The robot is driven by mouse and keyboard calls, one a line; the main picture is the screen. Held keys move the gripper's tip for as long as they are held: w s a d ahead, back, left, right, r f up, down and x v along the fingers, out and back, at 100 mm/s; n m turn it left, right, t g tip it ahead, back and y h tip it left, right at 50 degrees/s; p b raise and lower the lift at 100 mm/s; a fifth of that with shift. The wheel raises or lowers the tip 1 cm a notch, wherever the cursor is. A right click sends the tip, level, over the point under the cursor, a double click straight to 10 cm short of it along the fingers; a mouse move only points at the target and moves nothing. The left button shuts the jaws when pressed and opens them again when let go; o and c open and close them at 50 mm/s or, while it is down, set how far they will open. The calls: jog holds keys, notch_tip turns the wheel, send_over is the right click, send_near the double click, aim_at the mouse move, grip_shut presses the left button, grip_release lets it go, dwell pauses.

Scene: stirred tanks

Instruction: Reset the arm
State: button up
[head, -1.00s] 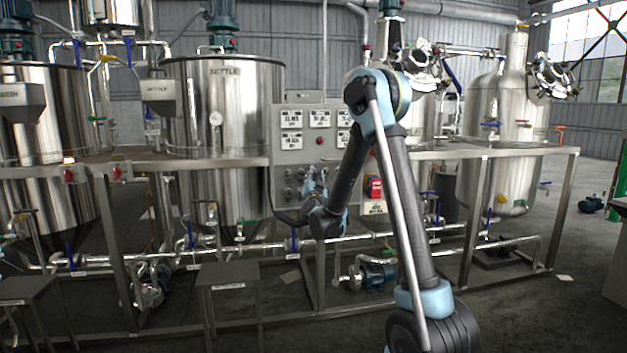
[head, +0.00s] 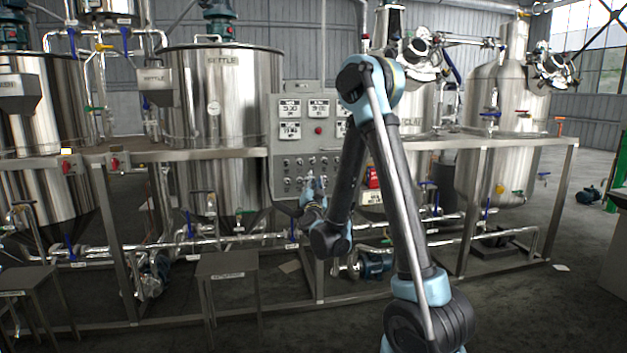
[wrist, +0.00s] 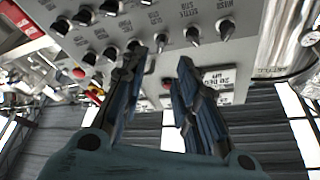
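My gripper (head: 312,192) is in front of the lower part of the grey control panel (head: 291,150). My arm rises from the lower right, bends at the top and comes down to it. In the wrist view, the two dark blue fingers of my gripper (wrist: 161,58) stand apart with nothing between them. The panel's knobs and switches (wrist: 112,8) lie beyond the fingertips, seen upside down. I cannot tell how far the fingertips are from the panel.
A kettle tank (head: 245,100) stands left of the panel and another steel vessel (head: 485,125) at the right. A metal frame rail (head: 500,143) and low pipes (head: 480,235) run along the front. A small stand (head: 227,264) is at front left. The floor at right (head: 560,300) is mostly clear.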

jog(key=shift+s+f, duration=0.1)
jog(key=shift+s, duration=0.25)
jog(key=s+d+f+n+g, duration=0.2)
jog(key=s+d+f+g, duration=0.3)
jog(key=s+d, duration=0.4)
jog(key=s+d+f+n+g+h, duration=0.1)
jog(key=s+d+f+g, duration=0.4)
jog(key=s, duration=1.3)
jog(key=s+d+f+n+g, duration=0.3)
jog(key=s+d+f+g, duration=0.2)
jog(key=s+d+g, duration=0.4)
jog(key=s+d, duration=0.3)
jog(key=s, duration=0.2)
jog(key=shift+s+d+f+g+h, duration=0.15)
jog(key=shift+d+f+g+h, duration=0.15)
jog(key=shift+d, duration=0.05)
